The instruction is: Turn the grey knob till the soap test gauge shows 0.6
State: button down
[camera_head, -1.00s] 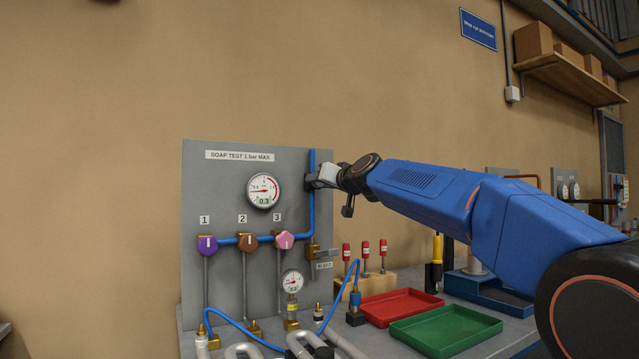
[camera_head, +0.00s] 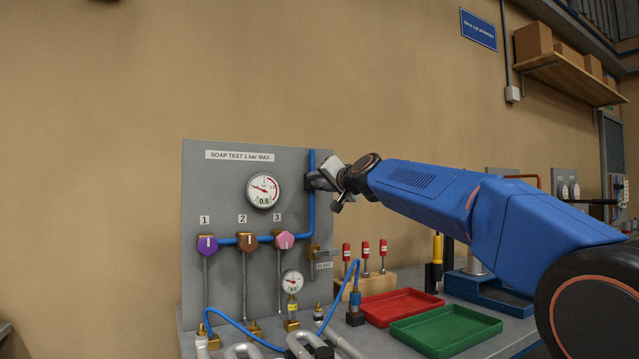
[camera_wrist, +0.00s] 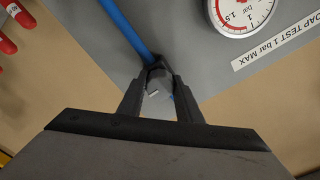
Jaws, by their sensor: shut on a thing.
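The soap test gauge (camera_head: 264,190) is a round white dial on the grey panel, and its readout shows 0.5. Part of its dial also shows in the wrist view (camera_wrist: 243,10), turned over, with the label strip beside it. My gripper (camera_head: 315,181) is at the panel's upper right, against the blue pipe. In the wrist view my gripper (camera_wrist: 159,84) is shut on the grey knob (camera_wrist: 158,102), at the end of the blue pipe. In the head view the knob is hidden by the gripper.
Purple, brown and pink knobs (camera_head: 284,240), numbered 1 to 3, sit on a blue pipe lower on the panel (camera_head: 225,280). A smaller gauge (camera_head: 292,282) stands below. A red tray (camera_head: 400,306) and a green tray (camera_head: 445,330) lie on the bench at right.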

jog(key=shift+f+m, duration=0.15)
jog(key=shift+m, duration=0.65)
jog(key=shift+m, duration=1.2)
jog(key=c, duration=1.2)
grip_release()
